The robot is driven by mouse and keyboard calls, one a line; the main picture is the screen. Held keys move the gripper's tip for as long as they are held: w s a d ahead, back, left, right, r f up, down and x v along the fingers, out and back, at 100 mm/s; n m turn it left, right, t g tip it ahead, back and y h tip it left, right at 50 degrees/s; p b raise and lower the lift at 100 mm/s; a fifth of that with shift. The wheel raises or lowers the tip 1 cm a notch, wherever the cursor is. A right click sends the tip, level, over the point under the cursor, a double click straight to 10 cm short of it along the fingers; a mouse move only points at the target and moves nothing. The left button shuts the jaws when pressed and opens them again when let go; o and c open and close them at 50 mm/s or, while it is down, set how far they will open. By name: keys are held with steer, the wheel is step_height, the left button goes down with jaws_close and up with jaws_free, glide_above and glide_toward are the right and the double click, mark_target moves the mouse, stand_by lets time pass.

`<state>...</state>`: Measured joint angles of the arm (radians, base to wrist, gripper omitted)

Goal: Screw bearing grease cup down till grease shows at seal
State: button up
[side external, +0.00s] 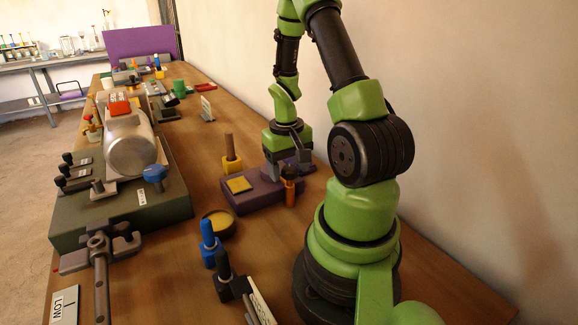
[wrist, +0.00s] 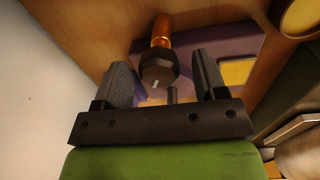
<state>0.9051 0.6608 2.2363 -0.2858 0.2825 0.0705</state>
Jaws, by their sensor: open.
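My gripper (side external: 288,160) is low over the purple block (side external: 262,194) at the middle of the bench, its two fingers apart and nothing held between them. In the wrist view, my gripper (wrist: 163,72) has a dark faceted knob (wrist: 158,68) on an orange stem showing between and beyond the fingertips. The orange piece with a dark top (side external: 289,188) stands at the block's right edge. A blue knob (side external: 155,174) stands by the grey cylindrical housing (side external: 128,146) on a green base. I cannot tell which one is the grease cup. No grease at a seal can be made out.
A yellow-based post (side external: 231,156) stands behind the block. A round dish with yellow contents (side external: 218,222) and a blue bottle-like piece (side external: 208,240) stand in front. A grey cross-shaped tool (side external: 101,262) lies front left. A wall borders the bench on the right.

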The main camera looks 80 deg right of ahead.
steer(key=c, duration=0.9)
steer(key=shift+m, duration=0.3)
steer(key=m, duration=0.3)
steer(key=shift+m, duration=2)
steer(key=o, duration=0.9)
